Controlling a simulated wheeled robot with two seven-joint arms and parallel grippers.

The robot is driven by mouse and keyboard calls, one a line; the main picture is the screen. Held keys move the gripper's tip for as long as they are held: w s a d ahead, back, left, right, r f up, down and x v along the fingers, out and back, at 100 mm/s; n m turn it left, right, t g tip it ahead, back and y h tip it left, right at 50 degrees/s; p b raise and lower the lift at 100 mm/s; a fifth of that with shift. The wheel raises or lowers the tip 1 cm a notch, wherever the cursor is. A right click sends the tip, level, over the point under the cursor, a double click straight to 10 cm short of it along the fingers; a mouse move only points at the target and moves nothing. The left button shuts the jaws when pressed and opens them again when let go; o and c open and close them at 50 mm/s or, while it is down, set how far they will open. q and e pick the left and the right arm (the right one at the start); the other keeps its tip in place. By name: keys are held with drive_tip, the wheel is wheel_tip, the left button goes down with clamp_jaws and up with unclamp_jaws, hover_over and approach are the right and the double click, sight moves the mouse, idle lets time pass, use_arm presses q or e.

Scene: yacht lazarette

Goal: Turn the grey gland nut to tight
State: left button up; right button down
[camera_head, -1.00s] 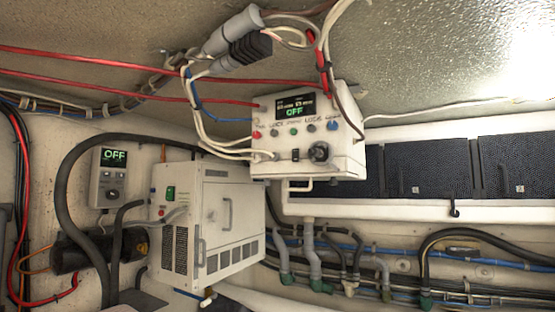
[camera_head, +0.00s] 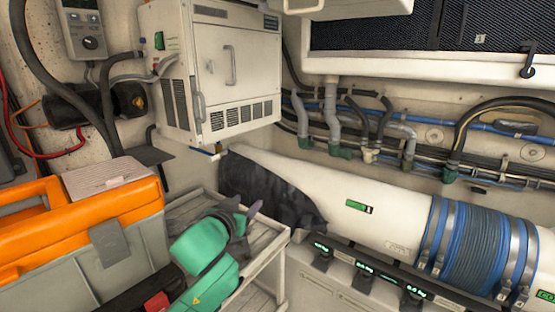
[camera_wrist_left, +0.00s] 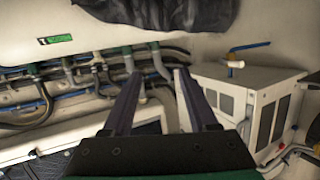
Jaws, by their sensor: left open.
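I cannot single out the grey gland nut for certain in either view. Several grey pipe fittings (camera_head: 333,125) with green ends run along the back wall; they also show in the left wrist view (camera_wrist_left: 159,66). My left gripper (camera_head: 246,211) is at the end of my green arm, low in the head view, in front of the dark cloth and below the white cabinet. In the left wrist view its two dark fingers (camera_wrist_left: 157,85) are spread apart with nothing visible between them. It appears well apart from the fittings. My right gripper is not in view.
The white cabinet (camera_head: 208,70) hangs at the back left. An orange and grey toolbox (camera_head: 80,225) stands at the left. A slatted shelf (camera_head: 190,211) lies beside my arm. A dark cloth (camera_head: 262,185) drapes over a large white pipe (camera_head: 375,200) with a blue ribbed sleeve (camera_head: 477,245).

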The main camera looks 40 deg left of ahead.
use_arm(q)
wheel_tip(320, 180, up, 23)
drive_tip(key=s+t, duration=0.3)
drive_tip(key=t, duration=0.4)
drive_tip(key=s+d+r+m+t+h, duration=0.2)
drive_tip(key=s+d+r+t, duration=0.15)
drive_tip(key=r, duration=0.35)
drive_tip(key=s+d+r+m+t+h, duration=0.1)
drive_tip(key=s+d+r+t+h, duration=0.2)
drive_tip(key=s+d+r, duration=0.3)
drive_tip(key=w+a+f+p+x, duration=0.1)
drive_tip(key=p+x, duration=1.4)
drive_tip(key=x, duration=0.1)
drive_tip(key=shift+a+p, duration=0.4)
drive_tip(key=shift+r+g, duration=0.15)
drive_tip(key=shift+g, duration=0.1)
drive_tip(key=c, duration=0.9)
clamp_jaws()
